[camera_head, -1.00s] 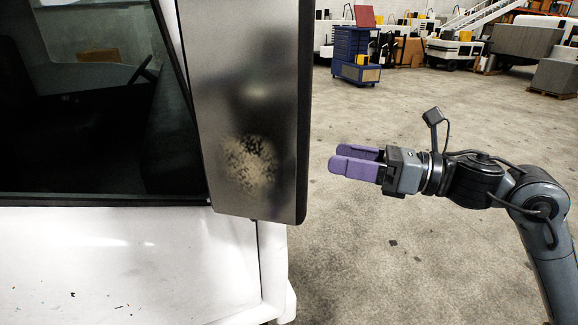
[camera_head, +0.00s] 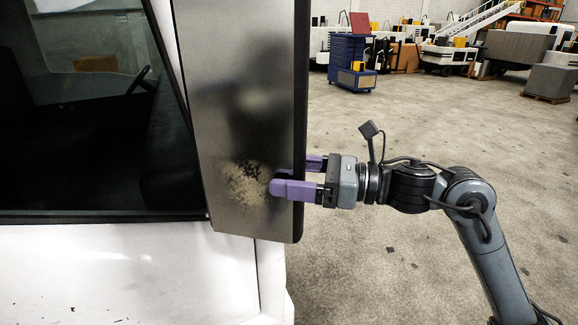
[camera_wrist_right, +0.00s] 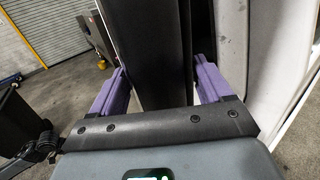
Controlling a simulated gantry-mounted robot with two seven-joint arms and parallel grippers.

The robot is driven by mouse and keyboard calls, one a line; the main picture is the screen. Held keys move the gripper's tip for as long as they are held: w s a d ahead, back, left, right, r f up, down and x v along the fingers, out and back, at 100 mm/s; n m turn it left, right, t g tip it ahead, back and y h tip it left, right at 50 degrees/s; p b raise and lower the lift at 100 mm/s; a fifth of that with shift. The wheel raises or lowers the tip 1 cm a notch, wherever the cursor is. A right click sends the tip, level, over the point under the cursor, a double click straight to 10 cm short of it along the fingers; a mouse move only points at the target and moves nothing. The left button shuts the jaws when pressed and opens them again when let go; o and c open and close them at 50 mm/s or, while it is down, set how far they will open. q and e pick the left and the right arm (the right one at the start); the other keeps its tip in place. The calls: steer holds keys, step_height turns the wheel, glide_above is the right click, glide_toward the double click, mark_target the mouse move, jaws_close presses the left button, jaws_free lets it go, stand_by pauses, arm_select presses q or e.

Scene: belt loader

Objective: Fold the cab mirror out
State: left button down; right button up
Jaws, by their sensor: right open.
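The cab mirror (camera_head: 240,110) is a tall grey panel with a dark edge, standing at the side of the white cab (camera_head: 130,270). My right gripper (camera_head: 298,177) is open at the mirror's right edge, low down. One purple finger overlaps the mirror's face and the other is partly hidden behind its edge. In the right wrist view the dark mirror edge (camera_wrist_right: 152,50) stands between the two purple fingers of the gripper (camera_wrist_right: 162,85), with gaps beside it. My left gripper is not in view.
The cab's dark window (camera_head: 80,130) is left of the mirror. Open concrete floor (camera_head: 400,270) lies to the right. A blue cabinet (camera_head: 347,55) and several parked vehicles stand far back.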

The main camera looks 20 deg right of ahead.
steer(key=shift+w+a, duration=0.2)
steer(key=shift+a, duration=0.1)
steer(key=c, duration=1.4)
steer(key=shift+a, duration=0.1)
